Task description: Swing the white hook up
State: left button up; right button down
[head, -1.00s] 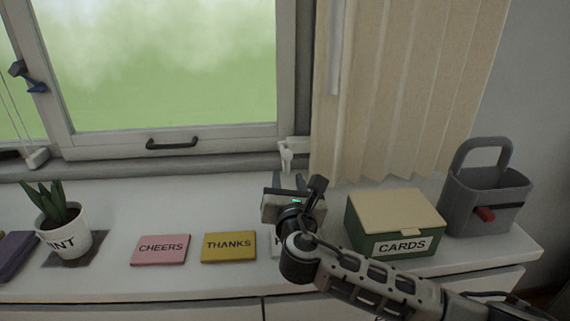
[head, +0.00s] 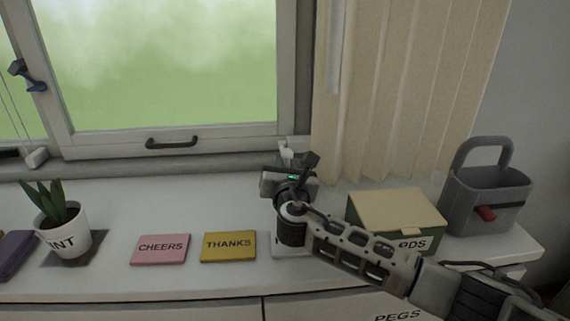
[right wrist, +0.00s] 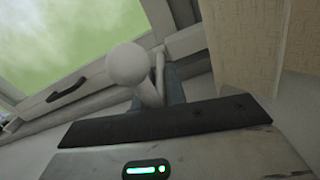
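The white hook (head: 286,148) is at the lower right corner of the window frame, above the sill. In the right wrist view it shows a round pale knob (right wrist: 127,65) and a short stem running down toward my gripper. My right gripper (head: 289,168) is just in front of and below the hook in the head view, partly covering it. In the right wrist view a blue-grey finger part shows close behind the stem. My wrist hides the fingertips, so I cannot tell whether they touch the hook or how wide they stand. My left gripper is out of view.
A grey caddy (head: 480,205) is farther right. Yellow (head: 228,247) and pink (head: 159,250) cards lie left, beside a potted plant (head: 68,238). A pleated blind (head: 400,90) hangs right of the window.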

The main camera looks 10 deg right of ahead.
aim_at(285, 150)
jog(key=shift+r+g+p, duration=0.3)
jog(key=shift+r+p, duration=0.2)
jog(key=shift+p, duration=0.75)
jog(key=shift+r+p, duration=0.3)
jog(key=shift+p, duration=0.45)
jog(key=shift+r+g+p, duration=0.25)
jog(key=shift+g+p, duration=0.15)
jog(key=shift+p, duration=0.4)
jog(key=shift+w+r+g+p, duration=0.1)
jog(key=shift+r+g+p, duration=0.15)
jog(key=shift+p, duration=0.25)
jog(key=shift+w+r+g+p, duration=0.2)
jog(key=shift+r+g+p, duration=0.15)
jog(key=shift+g, duration=0.4)
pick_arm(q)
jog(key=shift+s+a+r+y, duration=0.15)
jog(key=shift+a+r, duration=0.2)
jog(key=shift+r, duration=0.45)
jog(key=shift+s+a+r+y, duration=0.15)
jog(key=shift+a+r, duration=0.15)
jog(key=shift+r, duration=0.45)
pick_arm(e)
jog(key=shift+w+r+g, duration=0.3)
jog(key=shift+r+g, duration=0.25)
jog(key=shift+g, duration=0.35)
jog(key=shift+w+r+g, duration=0.3)
jog(key=shift+r+g, duration=0.25)
jog(key=shift+g, duration=0.35)
